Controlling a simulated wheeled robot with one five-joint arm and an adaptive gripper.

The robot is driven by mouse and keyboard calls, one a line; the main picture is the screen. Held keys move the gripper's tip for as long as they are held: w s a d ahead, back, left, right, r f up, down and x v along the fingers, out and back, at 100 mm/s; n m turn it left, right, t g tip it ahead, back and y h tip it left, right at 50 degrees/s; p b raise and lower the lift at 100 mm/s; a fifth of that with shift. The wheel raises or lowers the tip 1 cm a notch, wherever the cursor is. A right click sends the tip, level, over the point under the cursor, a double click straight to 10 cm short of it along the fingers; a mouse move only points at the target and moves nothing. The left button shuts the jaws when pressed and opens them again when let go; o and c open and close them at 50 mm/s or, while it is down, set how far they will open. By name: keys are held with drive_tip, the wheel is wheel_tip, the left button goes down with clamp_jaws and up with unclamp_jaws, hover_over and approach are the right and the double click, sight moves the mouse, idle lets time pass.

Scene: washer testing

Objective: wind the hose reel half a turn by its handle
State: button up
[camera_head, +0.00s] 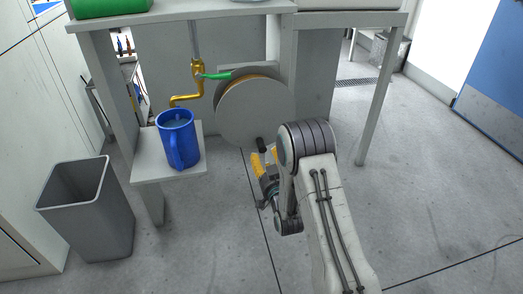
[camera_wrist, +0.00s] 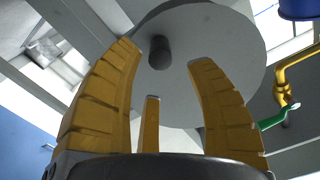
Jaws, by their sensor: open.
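The hose reel (camera_head: 252,108) is a grey disc under the bench, with a yellow rim edge behind it. Its face also fills the upper middle of the wrist view (camera_wrist: 215,40). A short dark handle (camera_head: 262,144) sticks out from the lower part of the disc, and it shows in the wrist view (camera_wrist: 158,52). My gripper (camera_head: 265,158) is just below and in front of the handle, with yellow fingers spread. In the wrist view my gripper (camera_wrist: 165,58) is open, with the handle between the fingertips in the picture. I cannot tell whether a finger touches it.
A blue mug (camera_head: 178,140) stands on a low shelf (camera_head: 150,168). A grey bin (camera_head: 90,210) stands at left. Bench legs (camera_head: 375,100) flank the reel. Floor at right is clear.

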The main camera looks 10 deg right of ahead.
sight(263, 150)
drive_tip(key=shift+w+b, duration=0.8)
drive_tip(key=shift+w, duration=2.45)
drive_tip(key=shift+c, duration=0.3)
drive_tip(key=shift+r, duration=0.1)
clamp_jaws()
